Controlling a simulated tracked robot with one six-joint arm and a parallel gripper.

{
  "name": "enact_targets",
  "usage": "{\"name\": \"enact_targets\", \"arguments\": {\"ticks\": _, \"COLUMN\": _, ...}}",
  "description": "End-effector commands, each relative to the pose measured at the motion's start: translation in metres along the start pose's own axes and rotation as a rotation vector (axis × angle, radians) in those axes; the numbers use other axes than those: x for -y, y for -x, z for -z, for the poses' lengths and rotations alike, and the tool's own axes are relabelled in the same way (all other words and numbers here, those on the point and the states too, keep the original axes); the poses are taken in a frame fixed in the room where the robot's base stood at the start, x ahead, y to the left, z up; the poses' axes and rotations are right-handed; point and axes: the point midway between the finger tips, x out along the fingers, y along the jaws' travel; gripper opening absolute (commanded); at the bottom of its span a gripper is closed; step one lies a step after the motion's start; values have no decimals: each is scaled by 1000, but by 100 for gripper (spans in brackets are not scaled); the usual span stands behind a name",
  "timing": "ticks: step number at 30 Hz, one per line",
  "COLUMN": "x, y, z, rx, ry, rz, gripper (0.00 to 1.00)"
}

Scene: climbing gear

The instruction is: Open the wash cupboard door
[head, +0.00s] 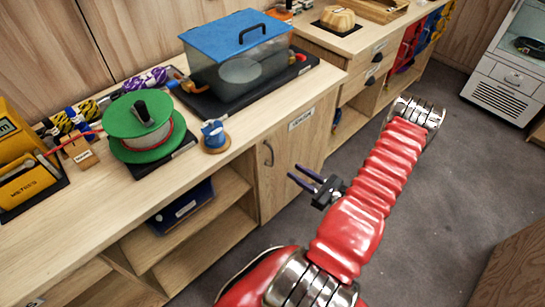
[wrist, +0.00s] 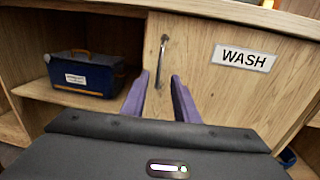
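The wash cupboard door (head: 296,150) is a pale wooden panel under the counter, and it looks shut. It also shows in the wrist view (wrist: 225,95), with a white WASH label (wrist: 244,58) at the upper right. Its metal bar handle (wrist: 161,60) is upright near the door's left edge; the handle also shows in the head view (head: 268,153). My gripper (head: 296,172) is open, with purple fingers pointing at the door. In the wrist view my gripper (wrist: 160,76) has the handle in line between its fingertips, a little beyond them, with nothing held.
Left of the door is an open shelf (wrist: 70,98) with a blue box (wrist: 88,73) on it. The counter (head: 225,155) above holds a clear tub with blue lid (head: 238,60), a green spool (head: 143,125) and other gear. The grey floor (head: 440,190) in front is clear.

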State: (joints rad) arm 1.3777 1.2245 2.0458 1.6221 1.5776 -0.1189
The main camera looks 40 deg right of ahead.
Motion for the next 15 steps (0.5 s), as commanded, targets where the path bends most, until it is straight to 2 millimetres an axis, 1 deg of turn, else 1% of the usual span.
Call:
{"name": "enact_targets", "arguments": {"ticks": 1, "x": -1, "y": -6, "z": 0, "rx": 0, "ry": 0, "rz": -5, "gripper": 28}}
{"name": "enact_targets", "arguments": {"ticks": 15, "x": -1, "y": -61, "z": 0, "rx": -1, "ry": 1, "rz": -4, "gripper": 28}}
